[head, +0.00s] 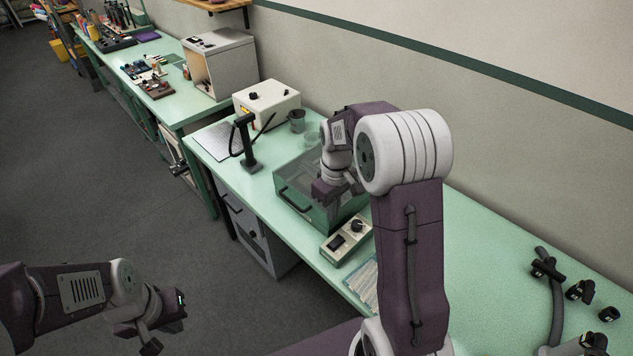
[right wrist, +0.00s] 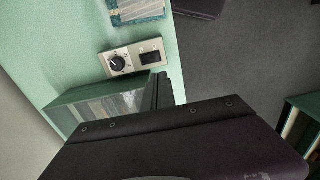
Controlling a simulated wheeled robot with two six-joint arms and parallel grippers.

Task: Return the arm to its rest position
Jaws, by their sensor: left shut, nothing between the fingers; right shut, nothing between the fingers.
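My right arm rises in the middle of the head view and bends over the green bench. Its gripper (head: 335,190) is shut and empty, at a clear-walled green box (head: 297,200) with a dark handle. I cannot tell whether it touches the box. In the right wrist view the shut fingers (right wrist: 161,92) show beside the box (right wrist: 75,112), below a small control unit (right wrist: 112,70). My left gripper (head: 165,318) is at the lower left of the head view, over the grey floor, away from the bench, shut and empty.
The control unit with a knob and switch (head: 338,249) stands in front of the box. A black stand (head: 247,150), a cream device (head: 268,108) and a jar (head: 297,121) stand behind it. Black clamps (head: 580,291) lie at the right. The bench right of my arm is largely bare.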

